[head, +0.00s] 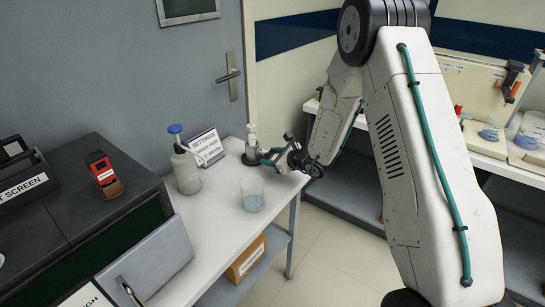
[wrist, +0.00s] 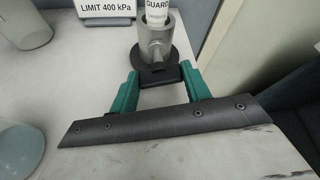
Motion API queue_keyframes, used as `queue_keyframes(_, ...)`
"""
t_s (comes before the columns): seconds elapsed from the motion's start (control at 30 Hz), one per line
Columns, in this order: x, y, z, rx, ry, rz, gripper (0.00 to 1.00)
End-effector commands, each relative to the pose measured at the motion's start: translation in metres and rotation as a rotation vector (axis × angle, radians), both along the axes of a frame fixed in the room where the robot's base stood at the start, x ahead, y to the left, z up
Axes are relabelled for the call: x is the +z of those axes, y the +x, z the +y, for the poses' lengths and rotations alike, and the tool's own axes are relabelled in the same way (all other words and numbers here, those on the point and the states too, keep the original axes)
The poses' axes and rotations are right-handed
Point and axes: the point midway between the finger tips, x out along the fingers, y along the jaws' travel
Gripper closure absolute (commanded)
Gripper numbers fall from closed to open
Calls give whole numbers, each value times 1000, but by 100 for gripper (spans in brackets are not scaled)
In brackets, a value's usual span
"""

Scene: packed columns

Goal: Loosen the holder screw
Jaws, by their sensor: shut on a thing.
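The holder (head: 250,156) stands at the far right corner of the white bench. In the wrist view the holder (wrist: 156,44) is a grey upright cylinder on a round black base, with a side boss facing me. A white column labelled GUARD (wrist: 157,12) stands upright in it; it also shows in the head view (head: 252,134). The holder screw's black knob (wrist: 160,76) sticks out toward me. My gripper (wrist: 160,78) has its teal fingers on both sides of the knob, shut on it. In the head view my gripper (head: 266,157) reaches the holder from the right. The screw's thread is hidden.
A blue-topped bottle (head: 187,170) and a small sign (head: 206,147) stand left of the holder. A clear beaker (head: 252,194) stands nearer the front edge. A dark cabinet (head: 85,205) is at the left, and a wall is close behind. The bench's middle is clear.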

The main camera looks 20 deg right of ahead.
Motion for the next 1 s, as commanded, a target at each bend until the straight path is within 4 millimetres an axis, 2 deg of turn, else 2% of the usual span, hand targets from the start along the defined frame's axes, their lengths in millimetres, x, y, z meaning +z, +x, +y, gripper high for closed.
queue_keyframes(0.6, -3, -2, 1, -2, -444, -319, 76)
queue_keyframes(1.0, -3, -2, 1, -2, -593, -428, 76)
